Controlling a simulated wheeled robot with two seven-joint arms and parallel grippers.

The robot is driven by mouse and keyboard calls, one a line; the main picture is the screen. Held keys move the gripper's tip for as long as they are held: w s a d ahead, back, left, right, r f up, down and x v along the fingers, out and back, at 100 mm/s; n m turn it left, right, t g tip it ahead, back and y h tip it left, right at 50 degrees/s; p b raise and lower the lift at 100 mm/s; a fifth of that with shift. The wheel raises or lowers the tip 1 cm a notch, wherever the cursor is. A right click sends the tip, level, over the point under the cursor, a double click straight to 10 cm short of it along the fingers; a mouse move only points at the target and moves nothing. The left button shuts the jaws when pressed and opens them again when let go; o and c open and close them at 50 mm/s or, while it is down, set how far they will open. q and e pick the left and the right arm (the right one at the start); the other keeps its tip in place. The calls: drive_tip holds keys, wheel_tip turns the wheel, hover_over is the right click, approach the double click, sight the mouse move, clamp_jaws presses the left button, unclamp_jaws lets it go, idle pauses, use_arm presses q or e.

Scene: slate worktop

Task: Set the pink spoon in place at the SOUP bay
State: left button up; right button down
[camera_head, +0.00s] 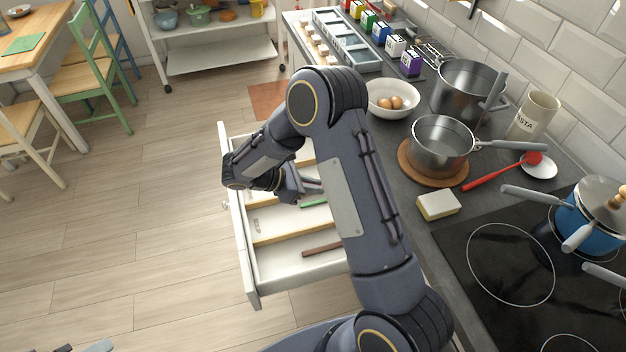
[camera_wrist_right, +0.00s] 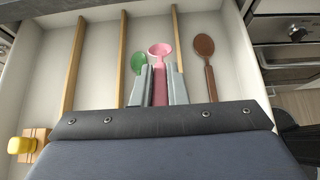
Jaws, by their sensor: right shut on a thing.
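My right gripper (camera_wrist_right: 161,88) is shut on the pink spoon (camera_wrist_right: 160,51) in the right wrist view, with its handle between the fingers and its bowl beyond the tips. The gripper is over the open drawer (camera_head: 238,225). In the head view the right gripper (camera_head: 312,187) is partly hidden by my arm and I cannot make out the pink spoon. I cannot read a SOUP label. A sliver of my left gripper (camera_head: 98,346) shows at the bottom left edge; its opening is cut off.
A yellow-ended thing (camera_wrist_right: 18,145) is at the drawer's left. A pot (camera_head: 440,145) and sponge (camera_head: 438,205) stand on the worktop.

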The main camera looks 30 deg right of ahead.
drive_tip(key=shift+f+b, duration=2.6)
drive_tip(key=shift+f, duration=1.5)
drive_tip(key=c, duration=1.4)
unclamp_jaws()
drive_tip(key=shift+o, duration=0.2)
drive_tip(key=b+v, duration=0.1)
drive_tip(key=v, duration=0.7)
drive_tip(key=shift+d, duration=0.1)
